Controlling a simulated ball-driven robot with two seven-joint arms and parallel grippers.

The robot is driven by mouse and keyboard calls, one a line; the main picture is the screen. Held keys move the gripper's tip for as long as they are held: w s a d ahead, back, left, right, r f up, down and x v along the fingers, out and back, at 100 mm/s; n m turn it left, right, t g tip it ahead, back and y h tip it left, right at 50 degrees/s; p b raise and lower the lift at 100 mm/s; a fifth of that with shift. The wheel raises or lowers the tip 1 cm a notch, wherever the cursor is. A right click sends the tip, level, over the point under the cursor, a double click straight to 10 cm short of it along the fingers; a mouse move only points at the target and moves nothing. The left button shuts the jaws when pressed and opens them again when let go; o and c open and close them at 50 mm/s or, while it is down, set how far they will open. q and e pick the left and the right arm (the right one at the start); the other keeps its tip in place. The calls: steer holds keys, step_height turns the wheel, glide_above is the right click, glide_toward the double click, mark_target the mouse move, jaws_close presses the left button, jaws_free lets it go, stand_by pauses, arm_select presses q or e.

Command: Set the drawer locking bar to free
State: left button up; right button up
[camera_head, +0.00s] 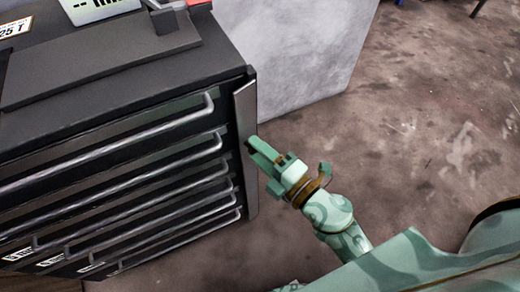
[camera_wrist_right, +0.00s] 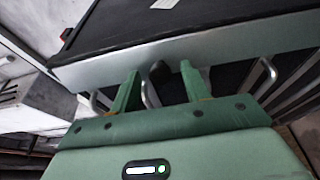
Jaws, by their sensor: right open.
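The drawer locking bar (camera_head: 245,112) is a long grey metal strip running upright along the right front edge of the dark drawer cabinet (camera_head: 120,85). In the right wrist view the bar (camera_wrist_right: 200,48) crosses the picture in front of the fingertips. My right gripper (camera_head: 257,149) is open and close to the bar's middle, at its right side. In the right wrist view the two green fingers (camera_wrist_right: 160,84) are apart, with a small dark piece (camera_wrist_right: 157,71) between them at the bar's edge. I cannot tell whether they touch it. My left gripper is not in view.
Several drawers with long metal handles (camera_head: 120,150) fill the cabinet front and look shut. A dark vise-like block (camera_head: 170,25) and a flat dark plate (camera_head: 100,68) lie on top. A pale block (camera_head: 295,50) stands behind. The floor (camera_head: 420,110) at right is clear.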

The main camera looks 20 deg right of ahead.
steer(key=shift+w+a, duration=0.1)
steer(key=shift+w, duration=0.1)
steer(key=c, duration=1)
steer(key=shift+y, duration=0.3)
